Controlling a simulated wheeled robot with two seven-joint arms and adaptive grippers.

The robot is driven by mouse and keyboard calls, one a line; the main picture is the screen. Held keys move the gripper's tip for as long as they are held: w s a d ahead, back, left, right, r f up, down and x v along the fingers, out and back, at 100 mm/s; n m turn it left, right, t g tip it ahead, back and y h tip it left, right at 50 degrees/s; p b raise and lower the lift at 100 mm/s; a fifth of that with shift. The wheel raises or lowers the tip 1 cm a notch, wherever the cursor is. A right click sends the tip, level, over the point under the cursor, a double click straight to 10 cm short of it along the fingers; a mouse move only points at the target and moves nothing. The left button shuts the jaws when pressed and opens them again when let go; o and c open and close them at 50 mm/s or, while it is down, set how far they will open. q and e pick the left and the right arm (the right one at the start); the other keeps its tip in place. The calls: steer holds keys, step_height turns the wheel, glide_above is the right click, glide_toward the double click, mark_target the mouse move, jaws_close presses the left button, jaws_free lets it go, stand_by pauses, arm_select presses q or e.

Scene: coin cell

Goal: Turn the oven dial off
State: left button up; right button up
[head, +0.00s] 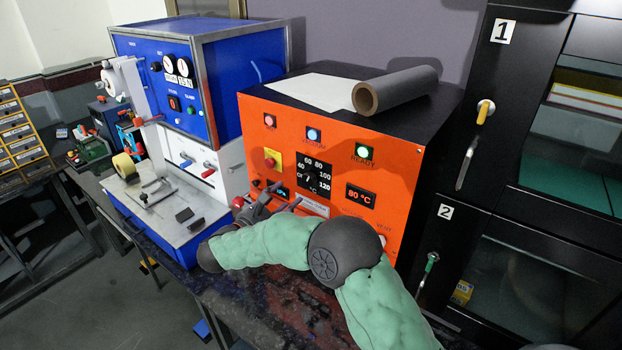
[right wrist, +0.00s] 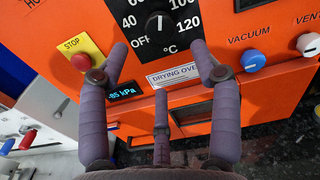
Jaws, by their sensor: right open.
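The drying oven (head: 340,125) is an orange box with a black top. Its black dial (head: 310,177) sits on a black scale plate marked OFF, 40, 60, 80, 100 and 120 °C. The dial also shows at the top of the right wrist view (right wrist: 158,24), its white mark pointing roughly up, away from OFF. My right gripper (right wrist: 158,48) is open and empty, its fingers spread below the dial at either side, apart from it. In the head view my right gripper (head: 280,200) is at the oven's lower left front, partly hidden by my arm. My left gripper is out of view.
A red stop button (right wrist: 80,62) on a yellow plate is left of the dial. A display (head: 360,196) reads 80 °C. A blue vacuum knob (right wrist: 253,61) is to the right. A grey roll (head: 395,91) lies on top. A blue machine (head: 200,80) stands left, black cabinets right.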

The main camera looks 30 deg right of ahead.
mark_target(307, 181)
steer(key=x, duration=0.9)
steer(key=shift+d, duration=0.3)
steer(key=c, duration=1.1)
